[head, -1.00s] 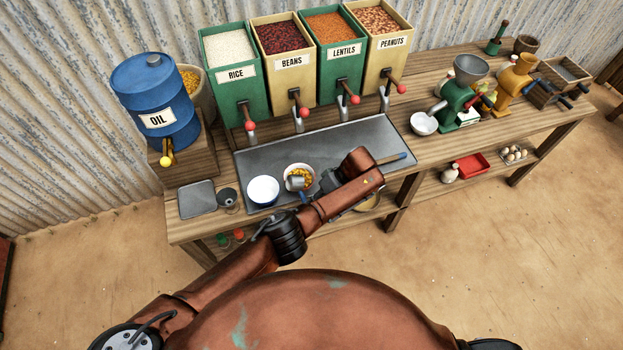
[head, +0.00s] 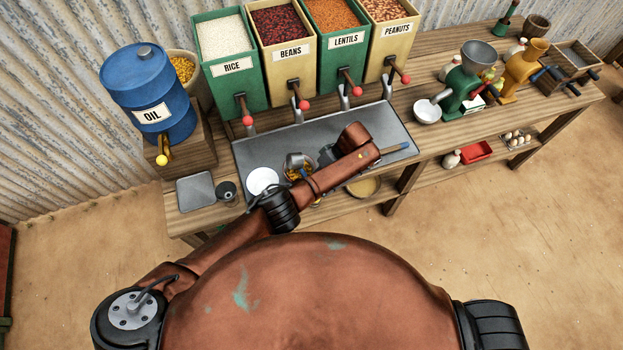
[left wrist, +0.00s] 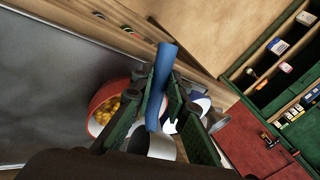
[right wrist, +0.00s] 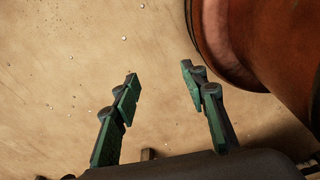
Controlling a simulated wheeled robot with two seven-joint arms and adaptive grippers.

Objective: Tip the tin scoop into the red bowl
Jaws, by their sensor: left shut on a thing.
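The red bowl (left wrist: 102,112) has a red outside and yellow kernels in it. In the head view its kernels (head: 292,176) show partly behind the tin scoop and my arm. My left gripper (left wrist: 157,88) is shut on the blue handle of the tin scoop (left wrist: 160,62). The scoop's grey cup (head: 295,161) is over or right beside the red bowl; its contents cannot be made out. A white-lined bowl (head: 262,181) stands just left of the red bowl. My right gripper (right wrist: 157,85) is open and empty above bare floor.
The bowls stand at the front edge of a grey metal tray (head: 255,152) on the wooden bench. Dispensers with red-knobbed levers line the back. A blue oil drum (head: 148,95) stands left. A grey plate (head: 196,194) and small grey cup (head: 227,190) are at front left.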

